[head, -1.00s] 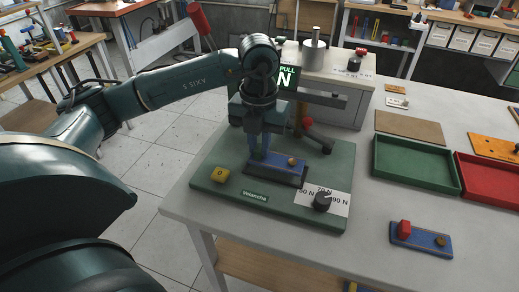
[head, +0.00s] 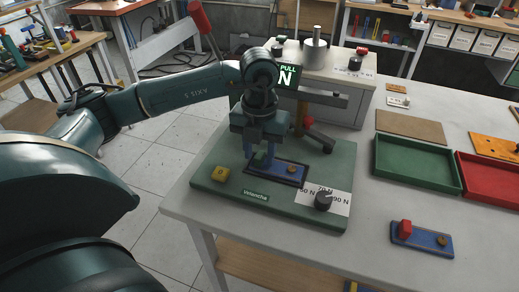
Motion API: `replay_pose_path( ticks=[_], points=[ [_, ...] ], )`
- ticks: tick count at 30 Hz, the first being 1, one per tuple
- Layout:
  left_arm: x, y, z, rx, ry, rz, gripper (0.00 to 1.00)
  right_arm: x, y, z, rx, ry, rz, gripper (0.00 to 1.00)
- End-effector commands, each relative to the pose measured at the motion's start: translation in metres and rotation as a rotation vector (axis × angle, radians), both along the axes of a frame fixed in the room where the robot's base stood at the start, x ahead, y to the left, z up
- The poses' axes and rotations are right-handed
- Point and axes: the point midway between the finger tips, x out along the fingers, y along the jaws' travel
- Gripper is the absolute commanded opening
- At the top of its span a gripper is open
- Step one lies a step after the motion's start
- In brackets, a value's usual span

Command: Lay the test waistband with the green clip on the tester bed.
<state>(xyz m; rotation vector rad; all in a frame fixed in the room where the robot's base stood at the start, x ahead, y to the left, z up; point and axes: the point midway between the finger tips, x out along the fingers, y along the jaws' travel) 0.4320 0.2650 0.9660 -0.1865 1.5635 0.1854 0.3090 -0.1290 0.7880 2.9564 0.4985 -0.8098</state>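The blue test waistband (head: 278,170) lies flat in the dark-rimmed bed (head: 296,183) of the green tester board. Its green clip (head: 259,158) stands at its left end, and a small brass knob (head: 292,169) sits near its right end. My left gripper (head: 262,152) is just above the left end of the waistband. Its fingers are spread to either side of the green clip and look clear of it. The gripper partly hides the clip. My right gripper is out of view.
A blue piece with a red clip (head: 421,238) lies on the table at right. Green (head: 415,181) and red (head: 487,196) trays look empty.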

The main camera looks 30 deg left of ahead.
Motion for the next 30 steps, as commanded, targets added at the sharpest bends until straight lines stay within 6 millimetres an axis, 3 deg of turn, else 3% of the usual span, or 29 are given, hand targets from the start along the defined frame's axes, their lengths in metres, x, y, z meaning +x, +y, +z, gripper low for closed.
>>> replay_pose_path(
  ticks=[5, 21, 30],
  points=[
    [0.001, 0.000, 0.010, 0.000, -0.003, 0.000, 0.37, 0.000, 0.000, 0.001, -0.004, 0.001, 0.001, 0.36],
    [0.001, 0.000, 0.114, 0.000, -0.003, 0.000, 0.37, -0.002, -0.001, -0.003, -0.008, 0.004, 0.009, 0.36],
    [0.000, 0.000, 0.124, 0.000, 0.000, 0.000, 0.37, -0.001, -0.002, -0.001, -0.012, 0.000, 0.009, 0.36]
  ],
)
